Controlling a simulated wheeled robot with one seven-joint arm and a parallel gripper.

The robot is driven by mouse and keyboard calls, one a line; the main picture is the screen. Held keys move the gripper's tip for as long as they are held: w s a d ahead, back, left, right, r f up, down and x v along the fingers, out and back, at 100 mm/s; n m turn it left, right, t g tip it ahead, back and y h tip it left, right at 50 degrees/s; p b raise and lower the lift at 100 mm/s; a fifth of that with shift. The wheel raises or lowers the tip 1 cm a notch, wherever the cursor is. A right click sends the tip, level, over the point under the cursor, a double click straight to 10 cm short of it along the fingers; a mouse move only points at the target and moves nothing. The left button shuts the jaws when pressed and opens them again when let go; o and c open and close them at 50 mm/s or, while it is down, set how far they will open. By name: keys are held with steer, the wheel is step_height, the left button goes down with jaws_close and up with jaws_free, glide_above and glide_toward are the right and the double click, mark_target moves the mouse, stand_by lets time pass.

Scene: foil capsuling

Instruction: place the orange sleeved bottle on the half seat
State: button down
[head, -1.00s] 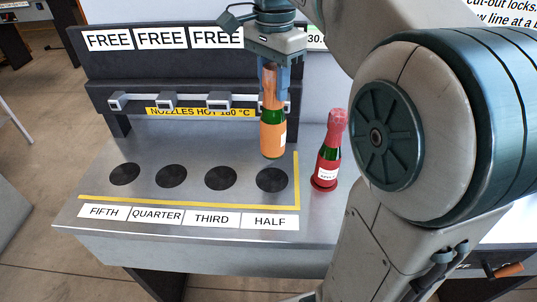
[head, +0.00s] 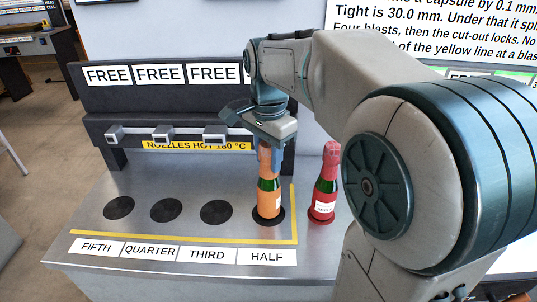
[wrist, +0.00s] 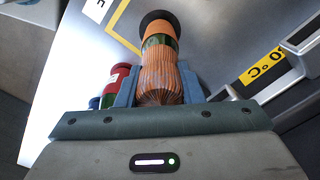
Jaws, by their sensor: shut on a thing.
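The orange sleeved bottle (head: 268,199) stands upright over the black round half seat (head: 279,219) in the head view, its base within the disc. Whether it bears fully on the seat is hard to tell. My gripper (head: 269,150) is above it, pointing down, shut on the orange neck sleeve. In the wrist view the bottle (wrist: 159,60) lies between the two blue fingers (wrist: 160,85), with the dark seat (wrist: 158,17) showing around its base. The HALF label (head: 266,257) is in front of the seat.
A red-sleeved bottle (head: 324,190) stands just right of the yellow line (head: 294,210). The fifth (head: 119,208), quarter (head: 166,210) and third (head: 217,213) seats are empty. A nozzle bar with a hot warning sign (head: 185,146) runs behind the seats.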

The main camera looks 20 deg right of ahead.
steer(key=shift+f, duration=0.15)
steer(key=c, duration=1)
jaws_free()
step_height(320, 180, up, 12)
steer(key=shift+r+p, duration=0.25)
steer(key=shift+p, duration=0.35)
